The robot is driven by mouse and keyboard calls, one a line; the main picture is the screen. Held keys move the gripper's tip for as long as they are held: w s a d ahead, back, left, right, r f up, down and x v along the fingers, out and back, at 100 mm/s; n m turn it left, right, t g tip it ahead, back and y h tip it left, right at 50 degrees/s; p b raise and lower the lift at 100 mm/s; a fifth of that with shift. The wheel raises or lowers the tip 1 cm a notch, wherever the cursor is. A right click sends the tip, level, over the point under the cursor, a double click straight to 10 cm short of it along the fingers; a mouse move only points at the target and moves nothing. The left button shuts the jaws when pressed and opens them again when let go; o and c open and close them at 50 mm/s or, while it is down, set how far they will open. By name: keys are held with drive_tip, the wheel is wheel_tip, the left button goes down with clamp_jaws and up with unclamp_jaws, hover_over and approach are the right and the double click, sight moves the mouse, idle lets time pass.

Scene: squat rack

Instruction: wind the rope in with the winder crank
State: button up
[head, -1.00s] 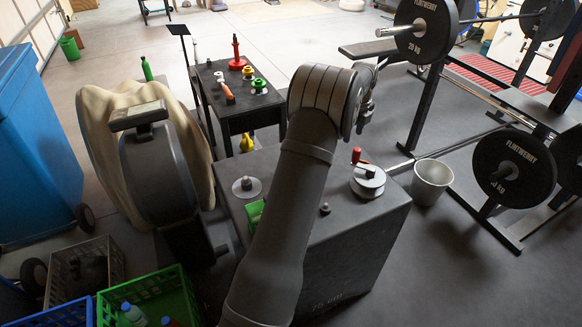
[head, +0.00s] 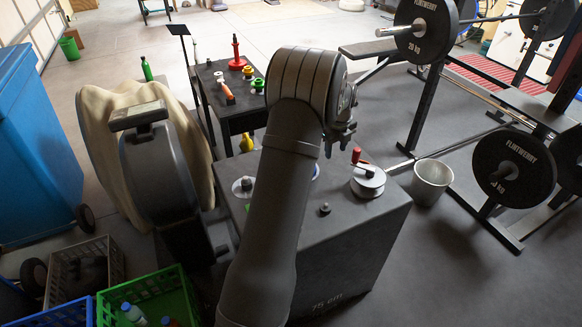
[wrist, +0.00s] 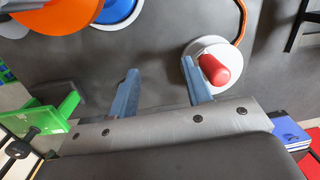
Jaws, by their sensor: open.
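The winder is a pale, silvery drum (head: 367,183) on the right part of the dark box top, with a red crank handle (head: 356,156) standing up from it. In the wrist view the red handle (wrist: 214,70) sits over the pale winder disc (wrist: 205,50), just right of the right finger. An orange-brown cord, apparently the rope (wrist: 243,22), curves away beside the disc. My gripper (wrist: 160,88) is open with nothing between its two blue-grey fingers. In the head view it (head: 342,134) is up and left of the handle, partly hidden by my arm.
The dark box top (head: 340,225) also bears a small black knob (head: 324,209) and a pale disc (head: 243,186) at left. A green bracket (wrist: 58,108) and an orange disc (wrist: 60,15) show in the wrist view. A metal bucket (head: 431,182) stands right of the box.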

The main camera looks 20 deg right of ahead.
drive_tip(key=s+a+n+g+h, duration=0.1)
drive_tip(key=a+n+g+h, duration=0.1)
drive_tip(key=a, duration=0.7)
drive_tip(key=s+a+r+n+g+h, duration=0.1)
drive_tip(key=s+a+n+g+h, duration=0.1)
drive_tip(key=a+n+h, duration=0.3)
drive_tip(key=shift+s+a+r+n+g, duration=0.35)
drive_tip(key=shift+a+n, duration=0.95)
drive_tip(key=shift+a, duration=0.55)
